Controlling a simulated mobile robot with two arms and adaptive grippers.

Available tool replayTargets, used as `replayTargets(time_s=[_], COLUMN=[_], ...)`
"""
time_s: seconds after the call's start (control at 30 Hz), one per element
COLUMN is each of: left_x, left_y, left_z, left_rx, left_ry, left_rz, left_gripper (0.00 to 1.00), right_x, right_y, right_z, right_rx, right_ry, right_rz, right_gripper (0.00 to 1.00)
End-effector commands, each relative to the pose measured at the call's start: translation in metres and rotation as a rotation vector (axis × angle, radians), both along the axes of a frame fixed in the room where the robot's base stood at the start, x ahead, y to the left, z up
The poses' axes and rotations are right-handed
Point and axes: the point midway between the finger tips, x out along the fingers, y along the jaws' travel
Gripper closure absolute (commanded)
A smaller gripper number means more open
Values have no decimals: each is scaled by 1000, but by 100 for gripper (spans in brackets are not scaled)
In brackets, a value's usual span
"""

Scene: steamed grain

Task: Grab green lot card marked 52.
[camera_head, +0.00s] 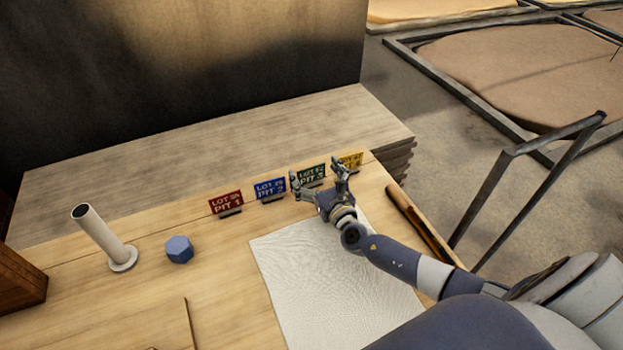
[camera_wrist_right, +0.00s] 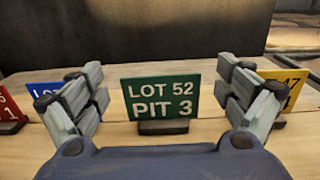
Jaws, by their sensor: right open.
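The green card (camera_wrist_right: 160,98) reads "LOT 52 PIT 3" and stands upright in a small dark holder (camera_wrist_right: 163,127) in the right wrist view. In the head view the green card (camera_head: 311,174) is in the row of cards, partly hidden by my right gripper. My right gripper (camera_head: 318,178) is open, with one finger on each side of the card. In the right wrist view, my right gripper (camera_wrist_right: 160,100) shows a gap between each finger and the card. My left gripper is not in view.
Red (camera_head: 226,202), blue (camera_head: 270,188) and yellow (camera_head: 350,160) cards stand in the same row. A white cloth (camera_head: 315,275) lies in front. A white tube on a base (camera_head: 105,238) and a blue hexagonal block (camera_head: 179,249) are at left. A brown bar (camera_head: 415,220) lies at right.

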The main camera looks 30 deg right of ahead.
Motion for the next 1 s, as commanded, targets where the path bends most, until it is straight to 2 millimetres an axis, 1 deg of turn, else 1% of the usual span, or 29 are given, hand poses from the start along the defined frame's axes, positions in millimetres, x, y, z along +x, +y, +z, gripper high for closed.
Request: replayTargets(time_s=[0.03, 0.07, 0.1, 0.17, 0.2, 0.23, 0.67, 0.77, 0.87, 0.97, 1.0], left_x=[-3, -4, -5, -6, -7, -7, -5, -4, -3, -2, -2], left_y=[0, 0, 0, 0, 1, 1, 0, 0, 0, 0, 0], left_z=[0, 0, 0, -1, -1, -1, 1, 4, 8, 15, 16], left_rx=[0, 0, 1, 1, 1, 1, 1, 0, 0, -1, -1], left_ry=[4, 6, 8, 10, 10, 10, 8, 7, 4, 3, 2], left_rz=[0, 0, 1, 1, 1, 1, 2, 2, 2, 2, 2], left_gripper=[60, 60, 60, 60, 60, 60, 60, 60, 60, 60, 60], right_x=[0, 0, 0, 0, 0, 0, 0, 0, 0, 0, -3], right_y=[0, 0, 0, 0, 0, 0, 0, 0, 0, 0, 4], right_z=[0, 0, 0, 0, 0, 0, 3, 10, 22, 38, 39], right_rx=[0, 0, 0, 0, 0, 0, 2, 2, 2, 3, 4], right_ry=[0, 0, 0, 0, 0, 0, -1, -2, -3, -3, 1], right_rz=[0, 0, 0, 0, 0, 0, -1, 0, 0, -1, 2], right_gripper=[6, 10, 19, 33, 42, 49, 49, 49, 49, 49, 49])
